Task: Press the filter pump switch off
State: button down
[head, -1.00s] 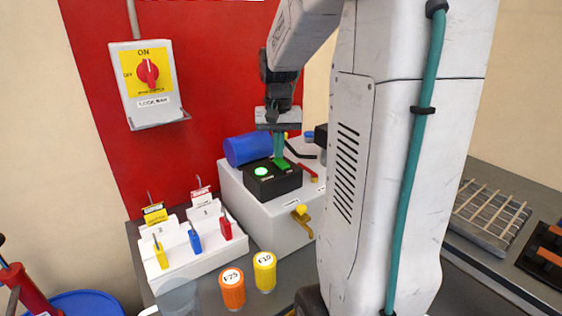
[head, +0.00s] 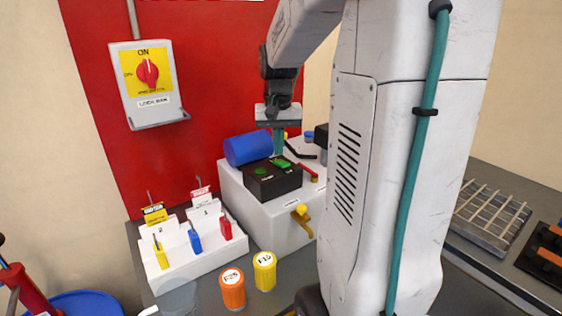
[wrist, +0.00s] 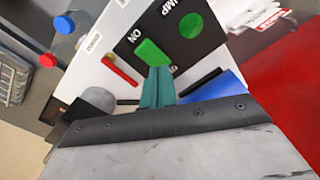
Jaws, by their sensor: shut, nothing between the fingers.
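The filter pump switch is a green rocker (head: 281,163) on a black box (head: 272,184) on top of the white machine. Beside it is a round green lamp (head: 260,171), dark and unlit. In the wrist view the rocker (wrist: 152,52) lies just beyond my fingertips, with the lamp (wrist: 190,25) to its upper right and the lettering ON next to it. My gripper (head: 278,153) has its teal fingers together, empty, pointing down just above the rocker. I cannot tell whether the tips (wrist: 159,70) touch it.
A blue cylinder (head: 248,148) lies behind the box, and a red handle (head: 308,173) is to its right. A yellow-handled valve (head: 301,210) sticks out in front. A lock rack (head: 195,243), orange can (head: 232,290) and yellow can (head: 265,271) stand at the lower left.

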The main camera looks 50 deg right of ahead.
aim_at(279, 160)
jog(key=shift+r, duration=2.65)
